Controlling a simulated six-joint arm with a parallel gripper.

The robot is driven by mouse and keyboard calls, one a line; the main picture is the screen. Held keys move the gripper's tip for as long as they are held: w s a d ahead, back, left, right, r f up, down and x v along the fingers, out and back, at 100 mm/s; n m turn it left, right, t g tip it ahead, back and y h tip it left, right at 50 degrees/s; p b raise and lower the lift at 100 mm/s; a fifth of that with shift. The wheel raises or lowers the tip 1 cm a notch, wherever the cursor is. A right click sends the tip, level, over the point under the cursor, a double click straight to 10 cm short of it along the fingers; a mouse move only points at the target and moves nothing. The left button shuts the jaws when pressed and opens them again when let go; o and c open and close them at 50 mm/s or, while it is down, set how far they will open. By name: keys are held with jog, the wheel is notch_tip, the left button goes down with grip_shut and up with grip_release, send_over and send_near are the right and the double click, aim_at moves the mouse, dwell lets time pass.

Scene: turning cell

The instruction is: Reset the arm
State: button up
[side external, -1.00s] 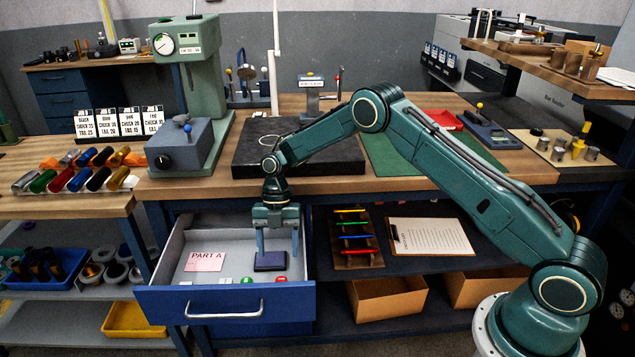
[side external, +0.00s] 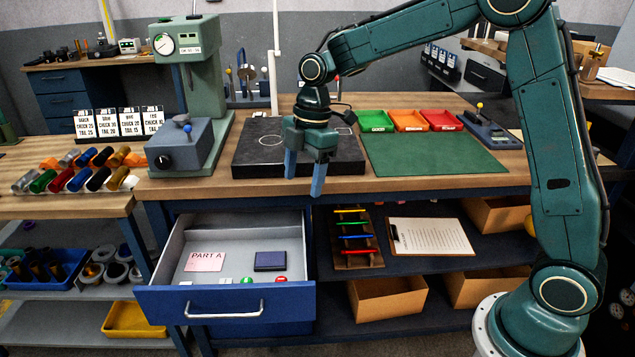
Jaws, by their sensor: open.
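My gripper (side external: 304,176) is open and empty. Its two blue fingers point down in front of the black plate (side external: 258,152) on the wooden bench, near the bench's front edge. Below and to the left, the open drawer (side external: 160,304) holds a dark blue block (side external: 270,261), a pink card marked PART A (side external: 205,261), and small green (side external: 247,281) and red (side external: 281,279) round pieces near its front. The gripper is apart from all of these.
A green mat (side external: 435,157) with green, orange and red trays (side external: 408,120) lies right of the plate. A green press (side external: 190,75) stands to the left. A clipboard (side external: 430,237) and cardboard boxes (side external: 388,300) sit on lower shelves. The drawer juts out in front.

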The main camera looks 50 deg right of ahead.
jog(key=s+d+r+m+t+h, duration=0.1)
jog(key=s+r+m, duration=0.35)
jog(key=s, duration=0.25)
jog(key=s+d+r+m+t, duration=0.1)
jog(key=s+r+m+t, duration=0.1)
jog(key=s+r+m, duration=0.4)
jog(key=s+d+f+m+t+h, duration=0.1)
jog(key=s+m, duration=0.5)
jog(key=s, duration=0.8)
jog(key=shift+s+d+f+t, duration=0.4)
jog(key=shift+d+t, duration=0.2)
jog(key=shift+c, duration=0.5)
